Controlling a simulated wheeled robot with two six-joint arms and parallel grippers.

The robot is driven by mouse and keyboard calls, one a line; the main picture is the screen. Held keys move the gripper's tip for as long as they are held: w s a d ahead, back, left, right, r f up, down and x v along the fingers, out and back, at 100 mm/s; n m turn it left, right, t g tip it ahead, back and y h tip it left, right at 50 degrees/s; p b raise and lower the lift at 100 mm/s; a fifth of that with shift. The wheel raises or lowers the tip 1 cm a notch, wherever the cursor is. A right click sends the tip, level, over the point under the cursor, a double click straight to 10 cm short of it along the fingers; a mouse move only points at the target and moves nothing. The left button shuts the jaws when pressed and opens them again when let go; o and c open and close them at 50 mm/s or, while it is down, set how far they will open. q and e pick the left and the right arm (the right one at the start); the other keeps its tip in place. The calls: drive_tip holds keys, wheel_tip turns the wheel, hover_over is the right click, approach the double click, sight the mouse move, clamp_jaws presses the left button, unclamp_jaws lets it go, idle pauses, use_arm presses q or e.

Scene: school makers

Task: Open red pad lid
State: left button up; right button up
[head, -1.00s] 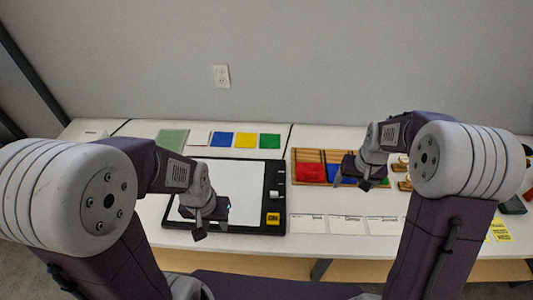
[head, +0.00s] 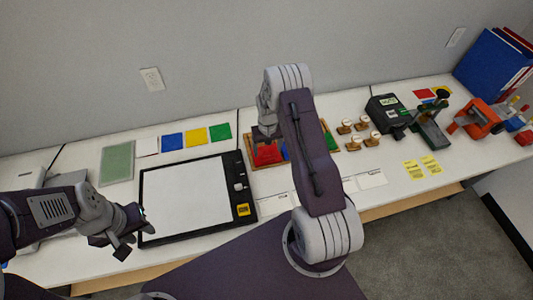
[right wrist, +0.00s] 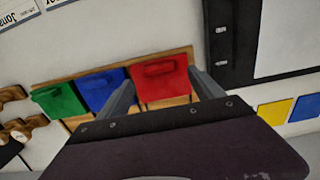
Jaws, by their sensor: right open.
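The red pad (head: 267,156) sits at the left end of a wooden tray, behind my right arm in the head view. In the right wrist view the red pad (right wrist: 161,82) shows its red top with a raised tab at the upper edge, and the lid looks closed. My right gripper (head: 267,132) is over the red pad. In the right wrist view its fingers (right wrist: 160,78) are apart, one on each side of the pad; contact cannot be told. My left gripper (head: 125,238) hangs at the left near the cutting board, and its jaws are unclear.
Blue (right wrist: 101,88) and green (right wrist: 59,101) pads lie beside the red one in the tray (right wrist: 120,72). A black-framed board (head: 190,195) is close on the left. Wooden-handled stamps (head: 362,138) stand on the right. White cards (head: 371,179) lie along the front.

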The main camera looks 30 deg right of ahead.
sight(268, 156)
wheel_tip(268, 156, down, 5)
drive_tip(key=shift+s+d+r+p, duration=0.1)
drive_tip(key=shift+s+p, duration=0.05)
drive_tip(key=shift+p, duration=0.2)
drive_tip(key=shift+c, duration=0.3)
